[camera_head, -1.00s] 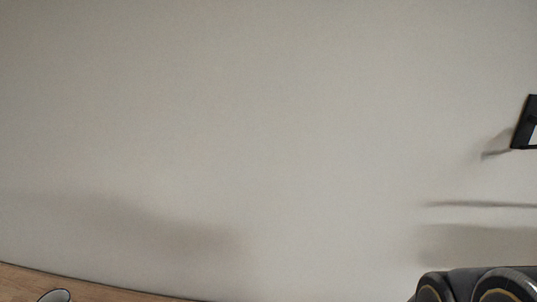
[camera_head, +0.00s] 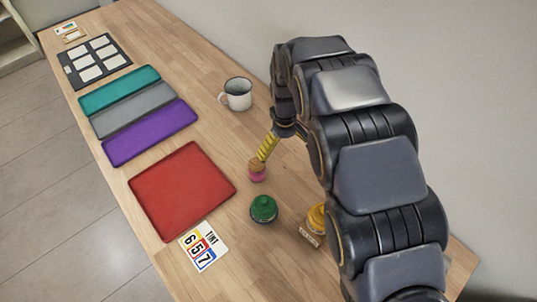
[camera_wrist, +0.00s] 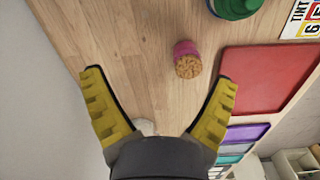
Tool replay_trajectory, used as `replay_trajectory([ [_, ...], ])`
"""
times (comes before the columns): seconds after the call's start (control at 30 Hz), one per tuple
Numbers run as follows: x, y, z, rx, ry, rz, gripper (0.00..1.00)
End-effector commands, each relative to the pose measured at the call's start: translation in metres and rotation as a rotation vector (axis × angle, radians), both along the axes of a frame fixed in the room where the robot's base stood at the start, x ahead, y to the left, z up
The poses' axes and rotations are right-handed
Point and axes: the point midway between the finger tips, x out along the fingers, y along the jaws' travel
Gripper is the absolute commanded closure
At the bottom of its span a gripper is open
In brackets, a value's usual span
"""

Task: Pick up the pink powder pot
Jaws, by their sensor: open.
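The pink powder pot (camera_head: 257,174) is a small pink pot with a tan, cork-like top. It stands on the wooden table between the red tray and my arm. In the wrist view the pot (camera_wrist: 184,48) is just beyond my fingertips, slightly right of the middle of the gap between them. My gripper (camera_head: 267,148) has yellow ribbed fingers and is close to the pot in the head view. The wrist view shows my gripper (camera_wrist: 160,80) wide open with nothing between its fingers.
A green pot (camera_head: 264,209) and a partly hidden yellow pot (camera_head: 316,217) stand nearby. A red tray (camera_head: 181,190) is to the left, with purple (camera_head: 151,132), grey (camera_head: 134,108) and teal (camera_head: 120,90) trays beyond. A white mug (camera_head: 238,95) is behind. A number card (camera_head: 204,246) lies in front.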

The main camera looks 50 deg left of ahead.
Motion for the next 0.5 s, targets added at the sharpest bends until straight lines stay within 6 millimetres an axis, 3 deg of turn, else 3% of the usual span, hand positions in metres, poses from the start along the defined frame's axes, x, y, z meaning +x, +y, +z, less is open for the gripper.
replay_trajectory([
  [0.03, -0.014, 0.017, -0.015, 0.001, 0.006, 0.054, 0.12],
  [0.1, -0.026, 0.033, -0.027, 0.010, 0.007, 0.106, 0.12],
  [0.2, -0.037, 0.046, -0.038, 0.017, 0.010, 0.148, 0.12],
  [0.5, -0.041, 0.051, -0.067, 0.021, 0.010, 0.161, 0.12],
])
